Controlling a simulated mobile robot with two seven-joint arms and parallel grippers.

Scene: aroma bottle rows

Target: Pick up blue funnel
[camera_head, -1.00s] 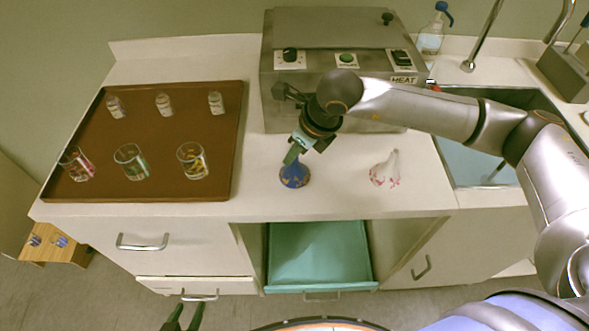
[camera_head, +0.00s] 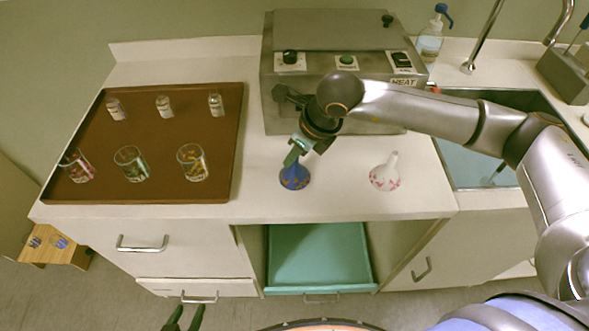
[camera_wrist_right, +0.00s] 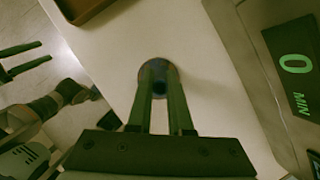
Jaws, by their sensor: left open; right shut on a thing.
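The blue funnel (camera_head: 294,178), blue with tan patches, is on the white counter in front of the steel heater, wide end down. My right gripper (camera_head: 293,156) reaches down from above and is shut on its narrow top. In the right wrist view the fingers (camera_wrist_right: 160,85) are close together over the funnel (camera_wrist_right: 172,70), hiding much of it. My left gripper (camera_head: 184,318) is low at the bottom edge of the head view, over the floor, with its two green fingers apart and empty.
A white funnel with pink marks (camera_head: 385,174) stands to the right. A brown tray (camera_head: 140,142) on the left holds several glasses and bottles. The steel heater (camera_head: 345,62) is close behind my right gripper. A green drawer (camera_head: 318,255) is open below. The sink (camera_head: 455,160) is at the right.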

